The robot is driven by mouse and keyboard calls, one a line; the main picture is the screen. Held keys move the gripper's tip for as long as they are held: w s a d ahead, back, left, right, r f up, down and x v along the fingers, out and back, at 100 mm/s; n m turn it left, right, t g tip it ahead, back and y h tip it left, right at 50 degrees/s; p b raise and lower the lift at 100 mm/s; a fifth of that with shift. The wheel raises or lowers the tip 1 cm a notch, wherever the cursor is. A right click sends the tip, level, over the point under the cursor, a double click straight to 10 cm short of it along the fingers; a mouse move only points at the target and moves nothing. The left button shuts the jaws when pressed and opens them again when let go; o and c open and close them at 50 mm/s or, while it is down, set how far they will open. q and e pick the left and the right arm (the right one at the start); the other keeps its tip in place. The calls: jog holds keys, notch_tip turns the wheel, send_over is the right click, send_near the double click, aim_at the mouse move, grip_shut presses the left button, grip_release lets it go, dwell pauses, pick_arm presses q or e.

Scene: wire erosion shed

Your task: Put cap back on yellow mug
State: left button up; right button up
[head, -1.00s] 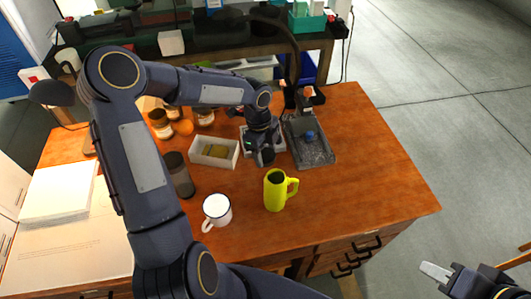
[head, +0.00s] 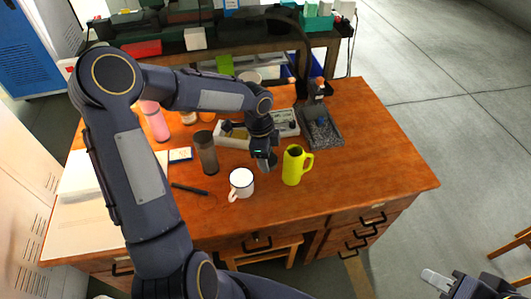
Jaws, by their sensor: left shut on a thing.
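The yellow mug (head: 292,168) stands upright on the wooden desk, its handle to the right and its top uncovered. My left gripper (head: 263,160) is just left of the mug's upper part, pointing down and apart from it. It is shut on a small dark thing that looks like the cap; the fingers and arm hide most of it. My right gripper (head: 436,279) is at the lower right, away from the desk over the floor. Its finger gap does not show clearly.
A white enamel mug (head: 242,182) stands left of the yellow mug, with a dark tumbler (head: 206,153) behind it. A grey tray (head: 321,130) and a light box (head: 236,133) are farther back. The desk (head: 370,170) is clear to the right.

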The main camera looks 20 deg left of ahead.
pick_arm(q)
jog(key=shift+s+d+f+n, duration=0.1)
jog(key=shift+s+f+n, duration=0.15)
jog(key=shift+n, duration=0.3)
jog(key=shift+s+f+n, duration=0.1)
jog(key=shift+f+n, duration=0.15)
jog(key=shift+n, duration=0.3)
jog(key=shift+d+f+n+b, duration=0.1)
jog(key=shift+f+n+b, duration=0.25)
jog(key=shift+n, duration=0.25)
jog(key=f+n, duration=0.1)
jog(key=n, duration=0.3)
jog(key=s+d+f+n+t+y+b, duration=0.1)
jog(key=f+n, duration=0.1)
jog(key=n, duration=0.2)
jog(key=f+n, duration=0.2)
jog(key=n, duration=0.1)
jog(key=shift+s+d+n+y+b, duration=0.3)
jog(key=shift+d+n+b, duration=0.05)
jog(key=shift+n+b, duration=0.05)
pick_arm(e)
notch_tip(320, 180, down, 3)
jog(key=shift+s+r, duration=0.15)
jog(key=shift+r, duration=0.05)
pick_arm(q)
jog(key=shift+d, duration=0.15)
pick_arm(e)
jog(key=shift+o, duration=0.4)
jog(key=shift+d, duration=0.1)
